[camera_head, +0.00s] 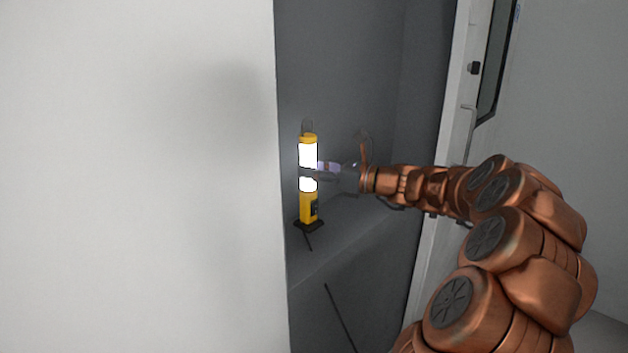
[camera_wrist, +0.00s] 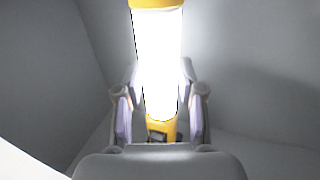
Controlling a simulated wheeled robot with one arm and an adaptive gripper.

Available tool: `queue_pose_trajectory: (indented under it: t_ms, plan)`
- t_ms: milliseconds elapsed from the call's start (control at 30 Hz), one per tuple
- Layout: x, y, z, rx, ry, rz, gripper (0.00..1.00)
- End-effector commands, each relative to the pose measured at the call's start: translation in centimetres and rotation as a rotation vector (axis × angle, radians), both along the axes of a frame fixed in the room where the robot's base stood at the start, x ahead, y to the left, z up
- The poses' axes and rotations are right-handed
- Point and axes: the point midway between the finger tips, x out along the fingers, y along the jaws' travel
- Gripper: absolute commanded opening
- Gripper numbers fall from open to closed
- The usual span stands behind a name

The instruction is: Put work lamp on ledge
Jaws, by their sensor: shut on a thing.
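The work lamp (camera_head: 308,155) is a yellow upright stick with a lit white tube, a dark base and a hook on top. In the head view it stands upright at the left side of a grey recess, its base at or just above the ledge (camera_head: 345,232); I cannot tell if it touches. My gripper (camera_head: 312,172) reaches in from the right and is shut around the middle of the lit tube. In the wrist view the lamp (camera_wrist: 157,60) rises between the two fingers of my gripper (camera_wrist: 160,105). The lamp's base is hidden there.
A large white wall (camera_head: 140,180) closes off the left, its edge near the lamp. The grey recess wall (camera_head: 345,70) is behind. A white door frame (camera_head: 463,90) with a handle stands to the right. The ledge right of the lamp looks clear.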

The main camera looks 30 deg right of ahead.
Motion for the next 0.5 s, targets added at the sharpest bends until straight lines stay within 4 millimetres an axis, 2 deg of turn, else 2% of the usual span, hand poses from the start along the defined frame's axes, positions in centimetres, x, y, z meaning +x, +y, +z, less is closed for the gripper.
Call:
queue_pose_trajectory:
  t_ms: [100,200,500]
  plan:
    - [-0.1,-0.1,-1.8,0.003,0.002,-0.002,0.0]
    - [-0.1,-0.1,-2.6,0.002,0.001,-0.002,0.0]
    - [-0.1,-0.1,-2.8,0.0,-0.001,-0.002,0.0]
